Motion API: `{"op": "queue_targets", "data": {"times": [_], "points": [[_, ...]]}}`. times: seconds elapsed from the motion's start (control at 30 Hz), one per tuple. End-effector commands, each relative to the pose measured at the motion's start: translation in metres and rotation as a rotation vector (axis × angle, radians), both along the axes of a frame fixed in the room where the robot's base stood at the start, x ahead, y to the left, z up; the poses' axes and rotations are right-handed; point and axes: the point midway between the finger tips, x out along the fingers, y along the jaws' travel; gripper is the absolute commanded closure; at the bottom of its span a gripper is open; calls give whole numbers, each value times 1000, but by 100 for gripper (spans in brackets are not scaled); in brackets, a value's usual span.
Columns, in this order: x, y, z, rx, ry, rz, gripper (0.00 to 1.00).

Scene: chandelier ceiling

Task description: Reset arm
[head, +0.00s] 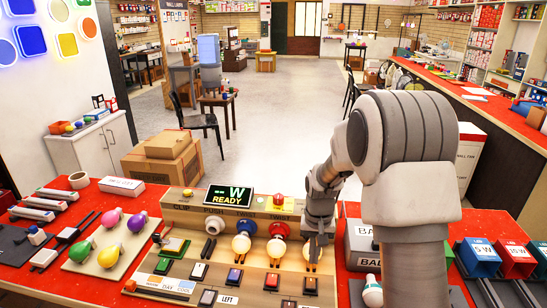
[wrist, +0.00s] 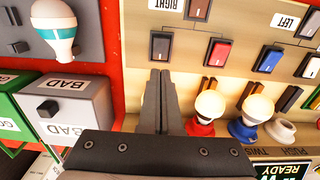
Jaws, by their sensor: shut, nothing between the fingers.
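My gripper (head: 313,262) hangs low over the right end of the beige test board (head: 180,208), to the right of the socket bulbs. In the wrist view its two dark fingers (wrist: 160,74) are shut together with nothing between them. A round bulb (head: 276,248) sits at the red socket, also seen beside the fingers in the wrist view (wrist: 209,106). Another bulb (head: 241,245) sits at the blue socket (wrist: 243,131). Whether the fingertips touch the board cannot be told.
A grey BAD box (head: 360,243) stands close right of my gripper. A white bulb with a teal band (head: 372,292) stands near it. Coloured bulbs (head: 109,257) lie on a left tray. A READY display (head: 228,196) stands behind the sockets. The space above the table is open.

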Motion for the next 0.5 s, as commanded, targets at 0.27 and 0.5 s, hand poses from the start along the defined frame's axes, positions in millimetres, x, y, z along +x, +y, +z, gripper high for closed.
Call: {"op": "queue_targets", "data": {"times": [0.27,0.5], "points": [[-23,0,67,-2,-78,29,100],[-59,0,124,-6,-156,60,100]]}}
